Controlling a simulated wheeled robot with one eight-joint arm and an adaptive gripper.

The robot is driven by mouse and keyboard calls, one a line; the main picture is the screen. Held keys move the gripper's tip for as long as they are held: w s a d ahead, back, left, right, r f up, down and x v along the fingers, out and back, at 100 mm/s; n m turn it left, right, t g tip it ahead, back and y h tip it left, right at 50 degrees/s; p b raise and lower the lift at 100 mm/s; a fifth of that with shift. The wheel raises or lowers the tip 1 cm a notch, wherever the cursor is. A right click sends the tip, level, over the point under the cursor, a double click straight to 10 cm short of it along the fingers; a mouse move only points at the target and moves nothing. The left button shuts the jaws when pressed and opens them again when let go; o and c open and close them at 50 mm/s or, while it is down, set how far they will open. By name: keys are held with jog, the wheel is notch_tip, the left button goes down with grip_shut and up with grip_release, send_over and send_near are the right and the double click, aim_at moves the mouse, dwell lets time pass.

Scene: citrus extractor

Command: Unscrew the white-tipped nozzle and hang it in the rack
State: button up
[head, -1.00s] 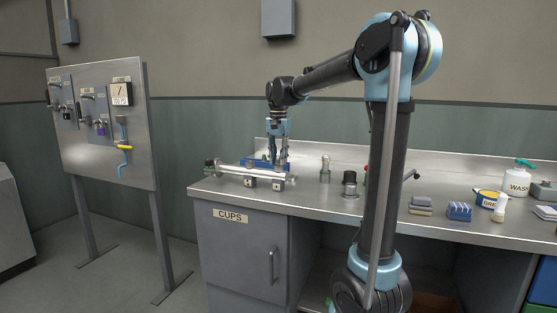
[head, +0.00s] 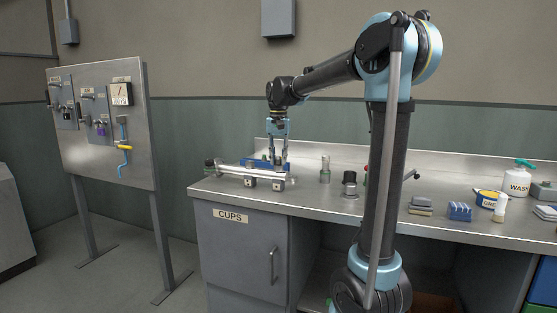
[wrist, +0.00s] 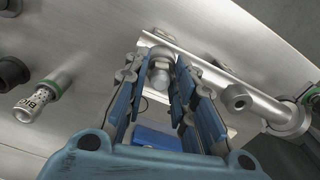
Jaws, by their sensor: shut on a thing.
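My gripper (head: 278,160) points down over the back side of a metal pipe manifold (head: 232,172) on the steel bench. In the wrist view its fingers (wrist: 160,80) are shut on a small metal nozzle (wrist: 160,72) with a hex-like body and a pale rounded end. The nozzle is at the pipe (wrist: 215,75); I cannot tell whether its thread is still engaged. A second grey fitting (wrist: 237,97) sticks out of the pipe to the right. A blue rack (head: 250,162) stands behind the manifold; its slots are not clear.
A steel cylinder (head: 325,169) and a black-topped part (head: 349,183) stand right of the manifold. A panel with locks (head: 105,125) stands left, apart from the bench.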

jog(key=shift+w, duration=0.1)
jog(key=shift+n, duration=0.8)
jog(key=o, duration=0.6)
jog(key=shift+m, duration=0.8)
jog(key=shift+m, duration=0.9)
